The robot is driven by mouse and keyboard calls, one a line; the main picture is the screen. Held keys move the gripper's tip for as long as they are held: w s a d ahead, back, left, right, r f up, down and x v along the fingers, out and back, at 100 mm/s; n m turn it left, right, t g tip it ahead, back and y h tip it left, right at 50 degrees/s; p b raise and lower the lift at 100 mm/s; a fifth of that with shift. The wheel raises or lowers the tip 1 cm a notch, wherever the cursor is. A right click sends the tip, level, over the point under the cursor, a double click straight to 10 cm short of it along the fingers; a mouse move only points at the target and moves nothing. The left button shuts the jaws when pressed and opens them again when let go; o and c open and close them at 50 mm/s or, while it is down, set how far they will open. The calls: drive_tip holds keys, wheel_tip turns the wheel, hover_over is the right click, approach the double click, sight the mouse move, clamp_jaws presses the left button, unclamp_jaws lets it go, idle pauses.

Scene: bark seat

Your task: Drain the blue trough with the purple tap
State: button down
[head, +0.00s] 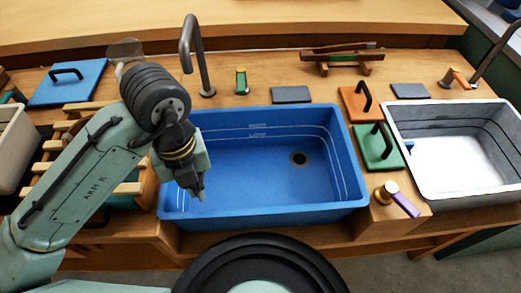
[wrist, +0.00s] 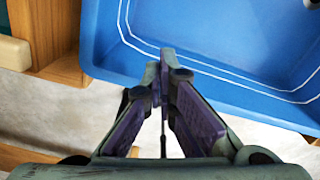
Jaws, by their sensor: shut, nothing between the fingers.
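The blue trough (head: 260,165) is set into the wooden counter in the middle of the head view, with white level lines on its inner walls. A round dark drain (head: 299,158) shows in its floor. Its rim and lines also show in the wrist view (wrist: 200,75). The purple tap (head: 402,204) has a purple lever on a brass body and stands on the counter by the trough's front right corner. My gripper (head: 201,197) is shut and empty at the trough's left front part, well left of the tap. It shows in the wrist view (wrist: 165,55), with fingertips together.
A green lid (head: 377,148) and an orange lid (head: 360,102) lie right of the trough. A grey basin (head: 455,180) with an orange-handled tap (head: 461,78) is further right. A tall spout (head: 195,55) and green-handled tap (head: 241,82) stand behind. A wooden rack (head: 75,125) is left.

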drive_tip(key=d+b, duration=0.1)
drive_tip(key=d, duration=3.6)
drive_tip(key=shift+w+d, duration=0.15)
drive_tip(key=c, duration=2.4)
unclamp_jaws()
drive_tip(key=shift+d+r+p, duration=0.2)
drive_tip(key=shift+d+p, duration=0.25)
drive_tip(key=shift+d, duration=1.7)
drive_tip(key=shift+d+r+p, duration=0.2)
drive_tip(key=shift+d+p, duration=0.25)
drive_tip(key=shift+d, duration=1.7)
drive_tip(key=shift+w+d+f, duration=0.1)
drive_tip(key=shift+d+f, duration=0.4)
drive_tip(key=shift+d, duration=0.15)
drive_tip(key=shift+a+r, duration=0.25)
drive_tip(key=shift+a, duration=0.1)
wheel_tip(320, 180, up, 6)
drive_tip(key=s+p, duration=0.1)
drive_tip(key=p, duration=0.5)
drive_tip(key=shift+s+a, duration=0.35)
drive_tip(key=shift+a, duration=0.1)
